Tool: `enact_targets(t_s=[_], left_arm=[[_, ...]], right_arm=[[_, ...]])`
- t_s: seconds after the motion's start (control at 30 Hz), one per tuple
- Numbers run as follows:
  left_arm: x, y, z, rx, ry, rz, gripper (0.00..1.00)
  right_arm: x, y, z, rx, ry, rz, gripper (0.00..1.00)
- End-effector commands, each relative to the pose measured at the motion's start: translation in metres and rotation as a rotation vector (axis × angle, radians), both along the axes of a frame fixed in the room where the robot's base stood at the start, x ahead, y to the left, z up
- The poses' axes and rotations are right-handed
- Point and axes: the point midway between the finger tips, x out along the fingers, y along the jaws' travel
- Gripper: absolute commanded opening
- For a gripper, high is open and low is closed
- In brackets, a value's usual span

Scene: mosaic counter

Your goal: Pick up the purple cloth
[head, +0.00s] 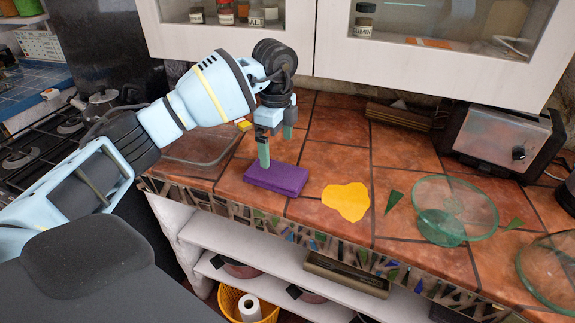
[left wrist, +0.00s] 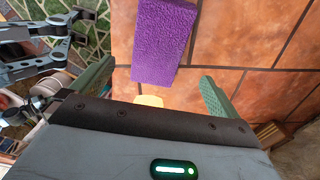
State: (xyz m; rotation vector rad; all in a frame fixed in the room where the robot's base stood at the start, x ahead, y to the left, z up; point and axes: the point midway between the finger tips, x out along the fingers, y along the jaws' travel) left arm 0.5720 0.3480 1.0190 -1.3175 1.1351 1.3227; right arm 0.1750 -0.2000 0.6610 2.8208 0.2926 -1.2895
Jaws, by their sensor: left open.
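The purple cloth (head: 276,179) is a thick, folded rectangular block lying flat on the terracotta-tiled counter near its front edge. It also shows at the top middle of the left wrist view (left wrist: 163,42). My left gripper (head: 276,146) points down just above and behind the cloth in the head view. Its two green fingers (left wrist: 155,88) are apart, with nothing held between them. In the left wrist view the cloth lies beyond the fingertips, between their lines. Whether a fingertip touches the cloth is unclear.
A flat yellow piece (head: 346,201) lies right of the cloth. Farther right are a green glass stand (head: 455,206), green shards (head: 394,200) and a glass bowl (head: 551,270). A clear tray (head: 200,147) lies left. A toaster (head: 500,139) stands behind; wall cabinets (head: 430,62) hang above.

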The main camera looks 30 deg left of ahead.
Motion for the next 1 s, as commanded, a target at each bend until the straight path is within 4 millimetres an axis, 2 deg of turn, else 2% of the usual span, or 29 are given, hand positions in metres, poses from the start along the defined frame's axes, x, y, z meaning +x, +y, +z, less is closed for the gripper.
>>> enact_targets(t_s=[0.2,0.3,0.43,0.63,0.9,1.0], left_arm=[[0.0,0.0,-0.004,0.002,0.002,0.002,1.0],[0.0,0.0,-0.013,0.001,0.003,0.001,1.0],[0.0,0.0,-0.026,0.0,0.002,0.0,1.0],[0.0,0.001,-0.031,0.0,0.002,0.0,1.0],[0.001,0.005,-0.067,0.0,0.003,-0.001,1.0],[0.001,0.005,-0.075,-0.001,0.001,0.0,1.0]], right_arm=[[-0.027,0.001,-0.012,0.0,0.058,-0.003,0.36],[-0.031,0.001,-0.014,0.0,0.067,-0.003,0.36],[-0.029,0.001,-0.014,0.001,0.063,-0.003,0.36],[-0.019,0.002,-0.009,0.003,0.042,-0.003,0.36],[-0.013,0.002,-0.005,0.004,0.029,-0.004,0.36],[-0.014,0.002,-0.006,0.003,0.03,-0.004,0.36]])
